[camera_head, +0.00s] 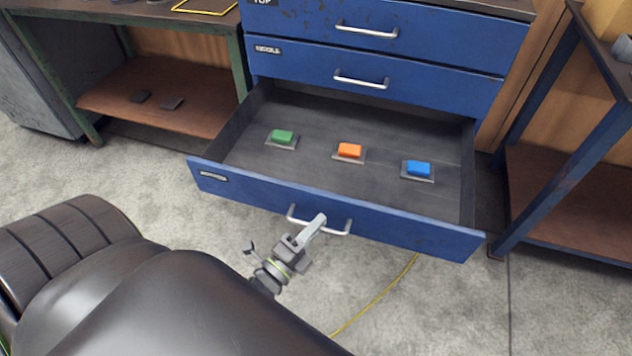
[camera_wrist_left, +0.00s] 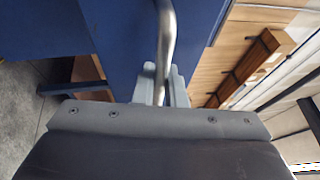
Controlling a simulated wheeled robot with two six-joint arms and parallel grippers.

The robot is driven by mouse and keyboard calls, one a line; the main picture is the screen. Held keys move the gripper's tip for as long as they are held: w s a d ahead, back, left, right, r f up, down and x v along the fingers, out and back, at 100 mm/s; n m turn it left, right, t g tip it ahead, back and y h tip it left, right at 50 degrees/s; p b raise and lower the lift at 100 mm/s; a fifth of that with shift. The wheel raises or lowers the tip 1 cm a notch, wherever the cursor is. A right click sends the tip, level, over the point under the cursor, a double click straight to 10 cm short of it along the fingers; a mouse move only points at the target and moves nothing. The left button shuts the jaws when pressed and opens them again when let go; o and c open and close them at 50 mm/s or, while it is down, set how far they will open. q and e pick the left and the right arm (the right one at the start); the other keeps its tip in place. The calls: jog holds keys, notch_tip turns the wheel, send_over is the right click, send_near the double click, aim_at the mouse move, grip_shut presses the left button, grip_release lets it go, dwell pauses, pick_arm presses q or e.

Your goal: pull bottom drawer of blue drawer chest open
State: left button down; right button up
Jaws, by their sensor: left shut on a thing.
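The blue drawer chest (camera_head: 430,80) stands at the back with its top and middle drawers shut. Its bottom drawer (camera_head: 330,213) is pulled far out. Inside it a green block (camera_head: 282,136), an orange block (camera_head: 349,150) and a blue block (camera_head: 418,168) sit apart on small grey plates. My left gripper (camera_head: 314,226) is at the bottom drawer's silver handle (camera_head: 335,232), shut on it near its middle. In the left wrist view the handle bar (camera_wrist_left: 166,40) runs between the fingers (camera_wrist_left: 160,85). My right gripper is not in view.
A workbench with a brown lower shelf (camera_head: 160,95) stands to the left, with two small dark pieces on the shelf. A blue-legged bench (camera_head: 565,170) stands close on the right. A yellow cable (camera_head: 380,295) lies on the concrete floor before the drawer.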

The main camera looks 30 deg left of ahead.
pick_arm(q)
jog(key=c, duration=1.5)
grip_release()
